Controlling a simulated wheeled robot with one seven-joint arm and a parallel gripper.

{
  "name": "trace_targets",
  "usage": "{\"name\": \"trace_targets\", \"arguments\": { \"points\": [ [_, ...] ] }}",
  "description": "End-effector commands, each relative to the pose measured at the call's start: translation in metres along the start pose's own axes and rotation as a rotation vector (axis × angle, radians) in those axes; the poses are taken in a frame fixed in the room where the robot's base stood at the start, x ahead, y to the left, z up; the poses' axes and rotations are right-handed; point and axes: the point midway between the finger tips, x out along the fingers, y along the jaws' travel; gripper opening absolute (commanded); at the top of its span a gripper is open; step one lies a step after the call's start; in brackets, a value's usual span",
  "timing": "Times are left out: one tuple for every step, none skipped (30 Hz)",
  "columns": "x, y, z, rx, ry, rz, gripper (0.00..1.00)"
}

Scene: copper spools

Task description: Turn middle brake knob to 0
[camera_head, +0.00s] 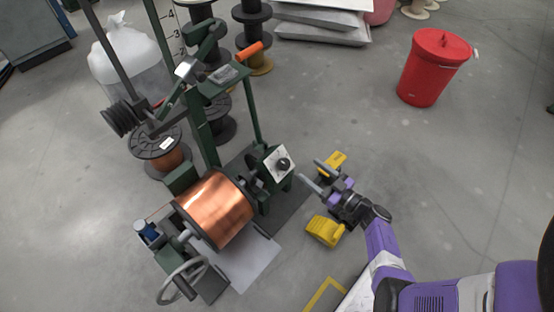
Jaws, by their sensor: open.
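A black knob (283,164) sits on a white dial plate (275,158) on the front of the green winding machine, just right of the large copper spool (214,208). The plate's marks are too small to read, so the knob's setting cannot be told. No other dial like it shows clearly. My gripper (311,171) is open and empty, a little right of the knob and apart from it. Its two fingers point left, towards the machine.
A yellow pedal (325,231) lies below my gripper, and another yellow piece (331,163) lies behind it. A handwheel (182,280) is at the machine's lower left. A red bin (433,70) stands at the upper right. The floor on the right is clear.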

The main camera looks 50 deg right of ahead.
Motion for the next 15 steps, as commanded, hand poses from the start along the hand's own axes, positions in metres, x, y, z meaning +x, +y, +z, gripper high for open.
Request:
{"name": "trace_targets", "arguments": {
  "points": [
    [-0.003, -0.015, 0.008, 0.042, -0.011, -0.038, 0.62],
    [-0.004, -0.020, 0.009, 0.061, -0.012, -0.058, 0.62],
    [-0.004, -0.025, 0.008, 0.079, -0.012, -0.077, 0.62],
    [-0.004, -0.027, 0.007, 0.090, -0.009, -0.088, 0.62],
    [-0.004, -0.029, 0.006, 0.101, -0.007, -0.095, 0.62],
    [-0.004, -0.030, 0.005, 0.113, -0.003, -0.099, 0.62],
    [-0.003, -0.030, 0.005, 0.121, -0.002, -0.101, 0.62],
    [-0.002, -0.030, 0.005, 0.126, -0.002, -0.101, 0.62],
    [0.000, -0.031, 0.006, 0.129, -0.002, -0.101, 0.62],
    [0.003, -0.031, 0.006, 0.130, -0.002, -0.101, 0.62],
    [0.006, -0.031, 0.006, 0.130, -0.001, -0.102, 0.62],
    [0.011, -0.032, 0.007, 0.129, -0.001, -0.101, 0.62],
    [0.015, -0.032, 0.007, 0.129, -0.001, -0.101, 0.62],
    [0.020, -0.033, 0.007, 0.129, -0.002, -0.102, 0.62],
    [0.026, -0.034, 0.007, 0.129, -0.001, -0.102, 0.62]
  ]
}}
